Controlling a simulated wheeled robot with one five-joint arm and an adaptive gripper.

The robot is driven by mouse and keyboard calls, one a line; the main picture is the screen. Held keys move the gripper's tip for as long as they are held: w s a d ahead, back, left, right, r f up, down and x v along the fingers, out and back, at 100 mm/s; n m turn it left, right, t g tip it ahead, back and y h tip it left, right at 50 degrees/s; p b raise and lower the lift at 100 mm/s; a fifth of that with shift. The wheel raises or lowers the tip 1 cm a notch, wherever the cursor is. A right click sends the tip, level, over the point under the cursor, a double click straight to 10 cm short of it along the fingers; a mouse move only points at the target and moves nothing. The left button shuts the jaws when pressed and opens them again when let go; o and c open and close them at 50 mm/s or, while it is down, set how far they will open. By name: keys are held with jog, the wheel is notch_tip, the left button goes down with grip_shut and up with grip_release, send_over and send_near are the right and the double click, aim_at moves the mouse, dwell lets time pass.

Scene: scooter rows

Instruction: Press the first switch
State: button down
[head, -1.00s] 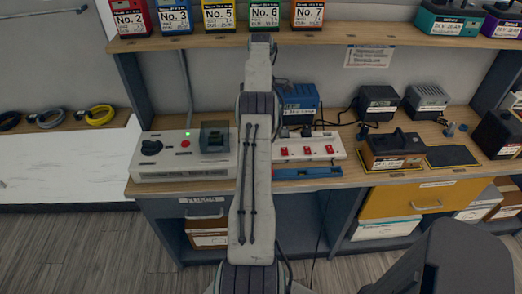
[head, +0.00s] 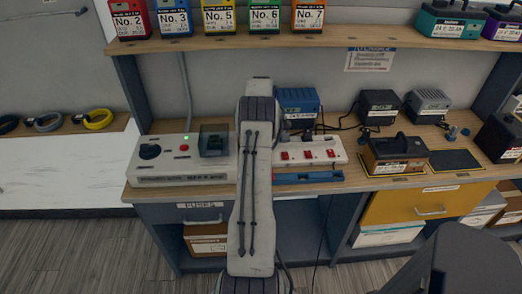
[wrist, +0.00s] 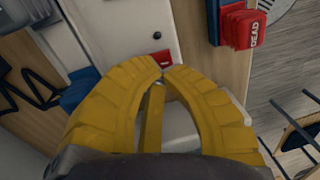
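A white power strip (head: 322,144) lies on the bench, right of my arm in the head view. Three red switches show on it: a left one (head: 285,155), a middle one (head: 308,154) and a right one (head: 331,152). My arm covers the strip's left end. In the wrist view, the yellow fingers of my gripper (wrist: 163,70) meet at their tips with nothing visible between them. A red switch (wrist: 162,55) on the white strip (wrist: 130,25) shows just beyond the tips. I cannot tell whether they touch it. The head view hides my gripper behind the arm.
A grey control box (head: 195,168) with a black knob and red button stands left of my arm. A blue charger (head: 298,105) sits behind the strip, with black cables nearby. A brown-black battery (head: 397,154) stands to the right. A shelf (head: 350,38) crosses above.

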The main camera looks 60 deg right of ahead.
jog(key=shift+a+f+p, duration=0.1)
jog(key=shift+f+p, duration=0.3)
jog(key=shift+f, duration=0.25)
jog(key=shift+f, duration=0.15)
